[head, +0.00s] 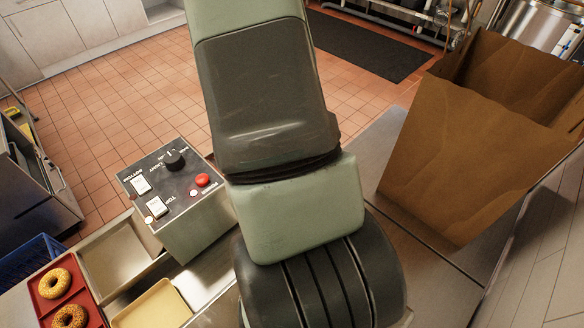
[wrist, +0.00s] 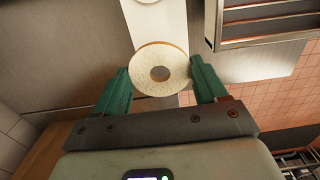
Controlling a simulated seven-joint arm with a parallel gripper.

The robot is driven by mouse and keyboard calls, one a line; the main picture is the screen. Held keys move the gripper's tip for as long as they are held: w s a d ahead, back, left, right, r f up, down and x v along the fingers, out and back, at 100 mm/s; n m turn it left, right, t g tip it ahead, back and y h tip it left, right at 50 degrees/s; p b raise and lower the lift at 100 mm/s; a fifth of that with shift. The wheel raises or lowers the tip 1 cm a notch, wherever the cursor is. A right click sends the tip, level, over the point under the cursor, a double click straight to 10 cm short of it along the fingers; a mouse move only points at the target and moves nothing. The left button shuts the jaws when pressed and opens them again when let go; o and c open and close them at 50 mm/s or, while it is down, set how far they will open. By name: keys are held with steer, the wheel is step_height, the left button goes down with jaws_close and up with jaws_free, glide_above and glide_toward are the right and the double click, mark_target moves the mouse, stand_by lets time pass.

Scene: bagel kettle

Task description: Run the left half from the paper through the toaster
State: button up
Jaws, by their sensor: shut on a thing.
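In the wrist view my gripper (wrist: 159,72) is shut on a bagel half (wrist: 142,84), one green finger at each side of its rim. The pale cut face with its round hole is turned to the wrist camera. A white strip of paper (wrist: 154,28) lies beyond it on the metal surface. A metal frame with a rack (wrist: 272,30), likely part of the toaster, is at the upper right. In the head view the toaster's control box (head: 178,200) has a black knob, a red button and switches. My arm hides the gripper, the bagel half and the paper there.
A red tray (head: 92,302) with seeded bagels (head: 55,283) and a pale yellow tray (head: 152,308) are at the lower left. A blue crate (head: 25,258) is beside them. A large brown paper bag (head: 475,150) stands at the right. Tiled floor lies beyond the counter.

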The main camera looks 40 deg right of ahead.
steer(key=w, duration=0.2)
steer(key=w+a+r, duration=0.1)
steer(key=w, duration=0.1)
steer(key=w+a, duration=0.1)
steer(key=w, duration=0.2)
steer(key=shift+r, duration=0.3)
steer(key=w+a+r, duration=0.1)
steer(key=w, duration=0.1)
steer(key=w+a, duration=0.1)
steer(key=w, duration=0.1)
steer(key=w+a+r, duration=0.1)
steer(key=w, duration=0.2)
steer(key=shift+a+r, duration=0.35)
steer(key=shift+f, duration=2.6)
steer(key=o, duration=1.1)
steer(key=shift+r, duration=3.5)
